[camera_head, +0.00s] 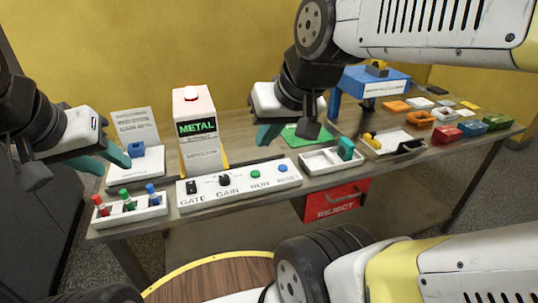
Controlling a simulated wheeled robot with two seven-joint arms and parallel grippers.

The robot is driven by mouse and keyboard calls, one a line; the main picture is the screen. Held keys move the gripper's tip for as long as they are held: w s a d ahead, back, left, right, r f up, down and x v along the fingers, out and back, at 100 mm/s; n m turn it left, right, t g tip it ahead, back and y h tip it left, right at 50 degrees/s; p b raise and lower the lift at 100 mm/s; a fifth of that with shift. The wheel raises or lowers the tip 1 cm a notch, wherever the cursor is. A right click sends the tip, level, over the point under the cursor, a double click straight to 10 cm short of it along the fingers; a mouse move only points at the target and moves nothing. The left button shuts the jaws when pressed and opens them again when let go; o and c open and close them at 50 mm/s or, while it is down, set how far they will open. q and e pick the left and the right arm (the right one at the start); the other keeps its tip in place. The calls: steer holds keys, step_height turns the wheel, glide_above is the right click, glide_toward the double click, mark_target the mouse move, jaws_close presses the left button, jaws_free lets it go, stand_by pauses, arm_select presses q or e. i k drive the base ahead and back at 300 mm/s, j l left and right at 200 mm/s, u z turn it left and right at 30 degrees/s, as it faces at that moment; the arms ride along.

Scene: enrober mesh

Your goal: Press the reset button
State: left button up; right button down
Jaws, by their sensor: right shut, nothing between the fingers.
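The reset button is a small blue button (283,168) at the right end of a white control panel (240,194). Its label below is partly legible. My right gripper (266,136) is shut and empty, above and behind the panel, apart from the button. My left gripper (115,166) is at the far left, near a white stand with a blue block; its two teal fingers are apart, with nothing seen between them.
The panel also has a green RUN button (255,174), a GAIN knob (224,181) and a GATE switch (191,188). A display tower (200,152) reading METAL stands behind it. Trays (318,164) and coloured blocks fill the table's right. A red REJECT bin (335,201) sits below.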

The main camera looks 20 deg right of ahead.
mark_target(281, 167)
steer(key=j+z, duration=0.2)
steer(key=z, duration=0.2)
steer(key=k+j+z, duration=0.15)
steer(key=z, duration=0.2)
steer(key=k+j+z, duration=0.1)
steer(key=j+z, duration=0.15)
steer(key=z, duration=0.15)
